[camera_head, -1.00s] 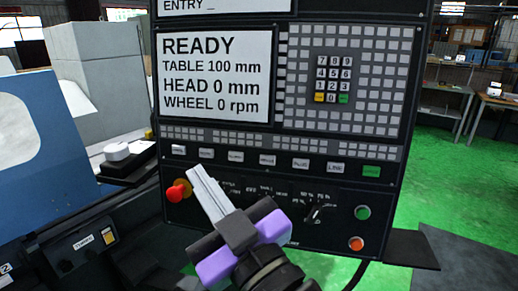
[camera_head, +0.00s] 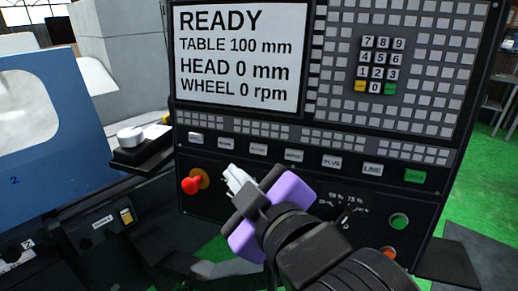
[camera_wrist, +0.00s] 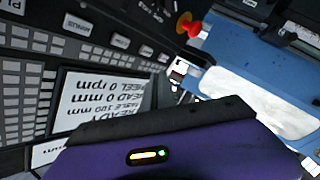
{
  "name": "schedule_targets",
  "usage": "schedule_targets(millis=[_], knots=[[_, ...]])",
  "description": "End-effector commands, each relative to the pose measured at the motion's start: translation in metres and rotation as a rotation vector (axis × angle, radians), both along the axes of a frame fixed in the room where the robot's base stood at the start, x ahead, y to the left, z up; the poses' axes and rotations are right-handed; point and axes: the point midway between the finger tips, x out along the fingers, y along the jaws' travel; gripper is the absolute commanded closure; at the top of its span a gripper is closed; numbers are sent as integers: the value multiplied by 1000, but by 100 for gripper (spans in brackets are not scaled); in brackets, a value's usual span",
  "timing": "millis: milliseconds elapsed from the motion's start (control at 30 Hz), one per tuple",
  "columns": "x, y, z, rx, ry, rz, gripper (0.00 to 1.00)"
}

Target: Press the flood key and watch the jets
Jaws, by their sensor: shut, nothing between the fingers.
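My gripper (camera_head: 232,175), with pale fingers on a purple and black hand, is shut and empty. In the head view its fingertips are just below the row of white keys on the black control panel (camera_head: 185,215), right of the red knob. Whether they touch the panel I cannot tell. The row includes a plus key (camera_head: 331,161), a line key (camera_head: 372,168) and a green key (camera_head: 414,176). I cannot read which white key is the flood key. No jets are in view.
The screen (camera_head: 240,55) reads READY, with wheel at 0 rpm. A red knob (camera_head: 191,185) sits just left of my fingertips. A green button (camera_head: 399,221) is at lower right. A blue machine cover (camera_head: 50,125) stands at the left. Green floor shows at right.

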Motion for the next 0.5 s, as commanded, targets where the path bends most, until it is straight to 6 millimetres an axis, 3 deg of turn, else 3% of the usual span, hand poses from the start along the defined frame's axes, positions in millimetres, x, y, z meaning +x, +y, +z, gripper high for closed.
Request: schedule_targets(millis=[167, 500], knots=[[9, -3, -2, -1, -1, -2, 100], [49, -14, -11, 0, -1, -2, 100]])
